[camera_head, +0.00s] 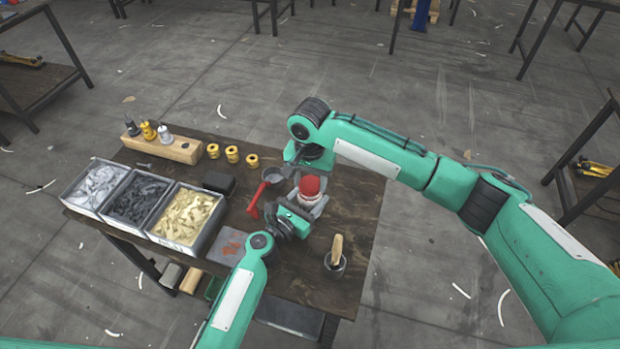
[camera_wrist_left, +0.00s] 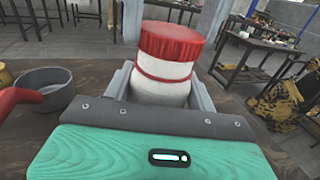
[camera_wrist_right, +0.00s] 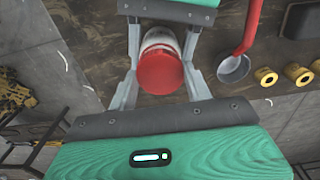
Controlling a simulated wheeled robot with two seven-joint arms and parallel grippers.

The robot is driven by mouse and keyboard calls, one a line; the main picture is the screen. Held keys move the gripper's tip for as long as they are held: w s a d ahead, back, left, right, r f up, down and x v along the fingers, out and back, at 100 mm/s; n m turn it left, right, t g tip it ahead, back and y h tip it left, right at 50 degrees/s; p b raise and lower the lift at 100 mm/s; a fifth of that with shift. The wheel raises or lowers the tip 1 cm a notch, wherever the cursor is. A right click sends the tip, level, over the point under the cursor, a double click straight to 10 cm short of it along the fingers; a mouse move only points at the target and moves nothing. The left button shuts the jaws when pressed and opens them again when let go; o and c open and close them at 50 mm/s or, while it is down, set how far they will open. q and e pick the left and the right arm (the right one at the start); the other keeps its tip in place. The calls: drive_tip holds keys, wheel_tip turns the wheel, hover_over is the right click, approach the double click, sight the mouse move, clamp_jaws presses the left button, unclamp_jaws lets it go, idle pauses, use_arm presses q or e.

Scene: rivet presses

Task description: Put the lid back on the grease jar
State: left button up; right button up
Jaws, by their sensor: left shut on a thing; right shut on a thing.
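The white grease jar (camera_head: 307,201) with a red band stands near the middle of the table; its body also shows in the left wrist view (camera_wrist_left: 163,88). My left gripper (camera_head: 302,208) is shut around the jar body from the near side. My right gripper (camera_wrist_right: 161,62) is shut on the lid, its fingers on either side of the red top (camera_wrist_right: 160,74). Whether the lid is fully seated cannot be told.
A red-handled ladle (camera_head: 254,203) lies just left of the jar. A dark cup with a wooden-handled tool (camera_head: 336,251) stands at the near right. Three filled bins (camera_head: 187,216), yellow rings (camera_head: 232,154) and a wooden block with bottles (camera_head: 171,149) occupy the left side.

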drive_tip(key=shift+f, duration=0.45)
use_arm(q)
clamp_jaws()
use_arm(e)
drive_tip(key=m, duration=0.6)
drive_tip(key=shift+a+f, duration=0.1)
drive_tip(key=shift+a, duration=0.05)
use_arm(q)
drive_tip(key=shift+f, duration=0.1)
use_arm(e)
drive_tip(key=m, duration=1.2)
drive_tip(key=shift+m, duration=0.3)
drive_tip(key=m, duration=0.4)
drive_tip(key=shift+w, duration=0.1)
drive_tip(key=o, duration=0.9)
drive_tip(key=shift+o, duration=0.2)
